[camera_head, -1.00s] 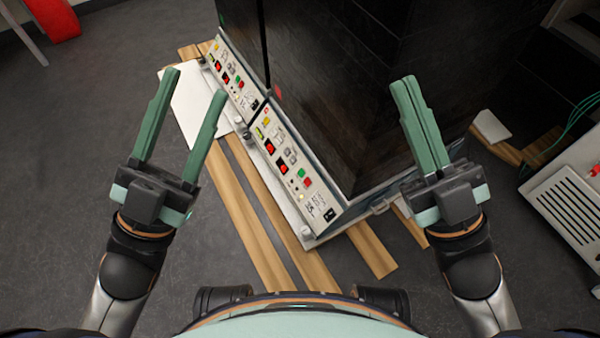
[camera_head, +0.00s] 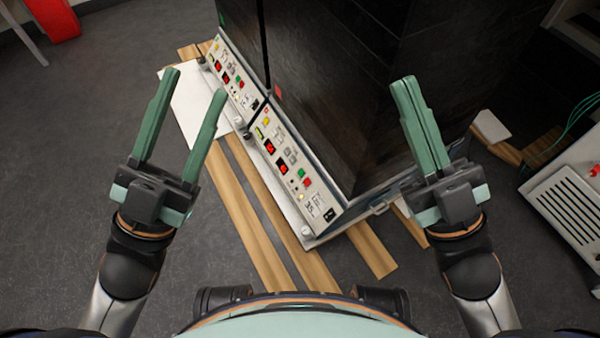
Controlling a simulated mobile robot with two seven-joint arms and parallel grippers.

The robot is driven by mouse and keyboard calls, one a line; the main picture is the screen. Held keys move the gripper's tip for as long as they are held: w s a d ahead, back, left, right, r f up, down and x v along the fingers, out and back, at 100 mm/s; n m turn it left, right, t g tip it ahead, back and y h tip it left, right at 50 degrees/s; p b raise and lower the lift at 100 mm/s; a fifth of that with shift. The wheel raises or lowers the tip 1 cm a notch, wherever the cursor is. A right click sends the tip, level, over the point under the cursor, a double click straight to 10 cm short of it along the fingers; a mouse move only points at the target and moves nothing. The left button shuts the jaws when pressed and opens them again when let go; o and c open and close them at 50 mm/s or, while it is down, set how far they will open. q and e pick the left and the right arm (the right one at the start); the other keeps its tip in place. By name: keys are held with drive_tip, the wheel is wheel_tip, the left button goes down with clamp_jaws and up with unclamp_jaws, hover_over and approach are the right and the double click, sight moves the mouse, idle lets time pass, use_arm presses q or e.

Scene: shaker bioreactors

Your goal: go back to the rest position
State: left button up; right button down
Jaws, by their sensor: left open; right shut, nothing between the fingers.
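My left gripper (camera_head: 196,82) is at the left, with its two green fingers spread apart and nothing between them. Its fingertips appear over the floor and the white board beside the machine. My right gripper (camera_head: 404,80) is at the right, with its green fingers together and nothing held. In the picture it overlaps the right side of the dark shaker bioreactor (camera_head: 330,90). Whether it touches the machine cannot be told from this view.
Two control panels with buttons and red displays (camera_head: 290,165) line the machine's near left side. Wooden planks (camera_head: 250,220) lie under it. A white vented box (camera_head: 570,205) stands at the right. A red object (camera_head: 52,18) is far left. Grey floor (camera_head: 70,120) is clear at left.

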drive_tip(key=shift+r, duration=0.1)
wheel_tip(320, 180, up, 2)
drive_tip(key=shift+s+d+r+p, duration=0.1)
drive_tip(key=shift+d+r+p, duration=0.1)
drive_tip(key=shift+p, duration=0.95)
drive_tip(key=shift+a, duration=0.1)
